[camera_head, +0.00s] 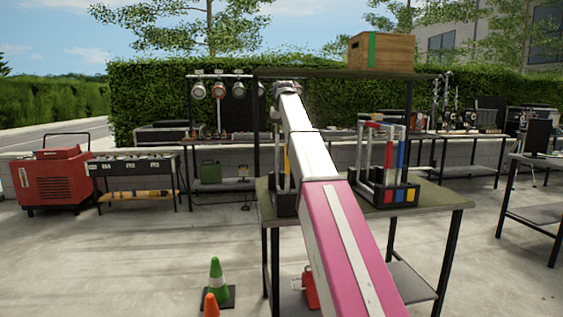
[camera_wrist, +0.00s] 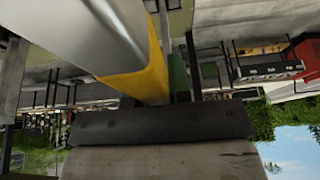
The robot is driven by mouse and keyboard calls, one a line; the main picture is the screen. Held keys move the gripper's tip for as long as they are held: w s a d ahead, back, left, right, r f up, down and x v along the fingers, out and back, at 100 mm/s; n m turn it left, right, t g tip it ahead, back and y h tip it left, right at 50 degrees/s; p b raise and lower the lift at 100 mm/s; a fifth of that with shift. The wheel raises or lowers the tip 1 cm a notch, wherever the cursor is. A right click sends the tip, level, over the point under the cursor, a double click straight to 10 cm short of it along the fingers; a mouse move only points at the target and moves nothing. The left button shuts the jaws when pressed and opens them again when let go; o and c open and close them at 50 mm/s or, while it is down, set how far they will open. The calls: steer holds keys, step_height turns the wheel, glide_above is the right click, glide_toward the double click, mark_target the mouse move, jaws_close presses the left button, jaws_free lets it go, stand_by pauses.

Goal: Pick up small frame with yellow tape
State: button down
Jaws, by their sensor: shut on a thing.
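The small frame with yellow tape (camera_wrist: 147,76) fills the upper left of the wrist view as a silver bar with a yellow band. It runs down to the dark front of my gripper (camera_wrist: 166,100), which is shut on it at the yellow end. The fingertips are largely hidden by the frame. In the head view a thin yellow strip (camera_head: 287,161) shows just left of my arm, at the left rack (camera_head: 284,203) on the table.
A second rack (camera_head: 372,192) with red, blue and yellow marked frames stands right of my arm on the green-topped table (camera_head: 440,194). A shelf (camera_head: 330,73) above carries a wooden crate (camera_head: 393,52). A green cone (camera_head: 217,277) and an orange cone (camera_head: 211,304) stand on the floor.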

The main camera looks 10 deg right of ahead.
steer(key=shift+r, duration=0.1)
step_height(320, 180, up, 29)
stand_by(2.3)
stand_by(1.0)
